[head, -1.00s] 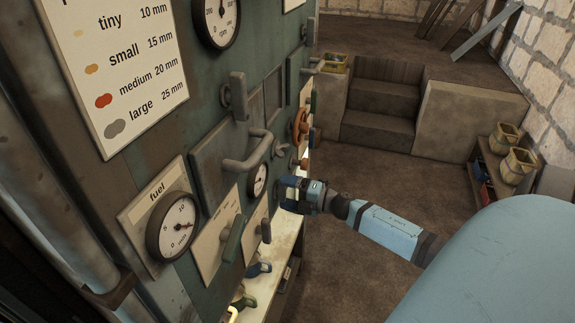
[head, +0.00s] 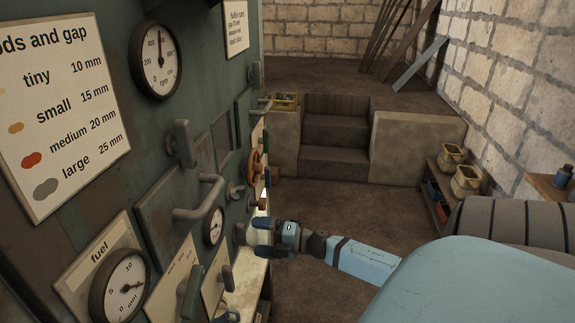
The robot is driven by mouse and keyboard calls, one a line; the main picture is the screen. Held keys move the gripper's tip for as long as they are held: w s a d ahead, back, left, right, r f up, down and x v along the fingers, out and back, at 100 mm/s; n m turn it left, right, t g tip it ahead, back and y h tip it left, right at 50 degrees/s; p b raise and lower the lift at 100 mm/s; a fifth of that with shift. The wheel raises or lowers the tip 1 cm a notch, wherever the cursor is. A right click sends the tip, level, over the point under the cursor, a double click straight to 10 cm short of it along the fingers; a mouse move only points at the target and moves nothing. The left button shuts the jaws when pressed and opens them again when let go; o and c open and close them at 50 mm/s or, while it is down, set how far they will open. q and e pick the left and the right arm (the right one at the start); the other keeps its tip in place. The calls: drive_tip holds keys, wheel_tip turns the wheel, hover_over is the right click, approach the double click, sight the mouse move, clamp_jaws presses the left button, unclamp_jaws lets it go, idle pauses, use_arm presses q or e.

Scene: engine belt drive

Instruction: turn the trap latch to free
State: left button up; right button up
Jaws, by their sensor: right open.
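The green machine panel (head: 105,195) fills the left side of the head view and carries several handles and levers. No readable label tells me which one is the trap latch. A grey upright lever (head: 183,143) sits above a grey hatch (head: 160,215) with a bar handle (head: 203,200). Another upright lever (head: 256,75) is farther along the panel. My right gripper (head: 259,237) is open, close to the panel's lower part, beside a dark round knob (head: 240,233). I cannot tell whether it touches the knob. My left gripper is out of view.
A fuel gauge (head: 122,288), green lever (head: 191,290) and orange-red wheel (head: 252,167) project from the panel near my right arm. Stone steps (head: 335,130) stand at the back. The floor (head: 345,205) in the middle is clear.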

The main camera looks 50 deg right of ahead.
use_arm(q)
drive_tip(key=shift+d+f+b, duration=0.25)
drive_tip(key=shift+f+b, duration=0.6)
use_arm(e)
drive_tip(key=v, duration=1)
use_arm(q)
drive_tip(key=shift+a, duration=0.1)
use_arm(e)
drive_tip(key=shift+a, duration=0.1)
